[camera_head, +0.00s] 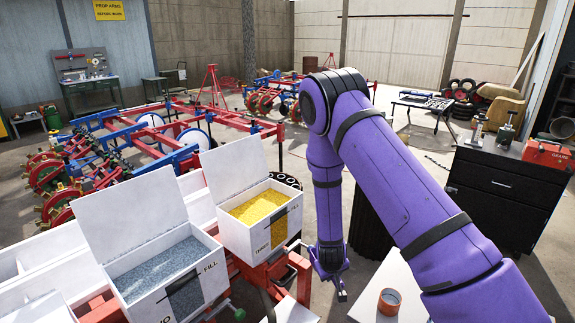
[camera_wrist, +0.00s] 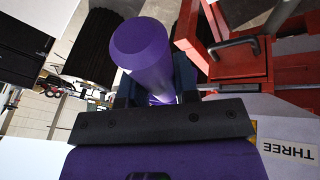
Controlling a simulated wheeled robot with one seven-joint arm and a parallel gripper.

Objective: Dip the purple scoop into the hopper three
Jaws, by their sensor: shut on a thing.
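The purple scoop (camera_wrist: 145,50) is held in my gripper (camera_wrist: 158,95); its round purple end fills the middle of the wrist view, and the rest of it is hidden. In the head view my gripper (camera_head: 333,280) hangs low, to the right of hopper three and outside it. Hopper three (camera_head: 252,240) is a white box with its lid raised, holding yellow grains, and reads "THREE" on its front. Its label (camera_wrist: 290,151) shows upside down at the lower right of the wrist view.
A white hopper (camera_head: 165,275) of grey-blue granules stands open at the left. Red frame parts (camera_head: 285,275) lie between hopper three and my gripper. An orange-brown cup (camera_head: 389,301) stands on a white top at the lower right. A dark ribbed cylinder (camera_head: 368,225) stands behind my gripper.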

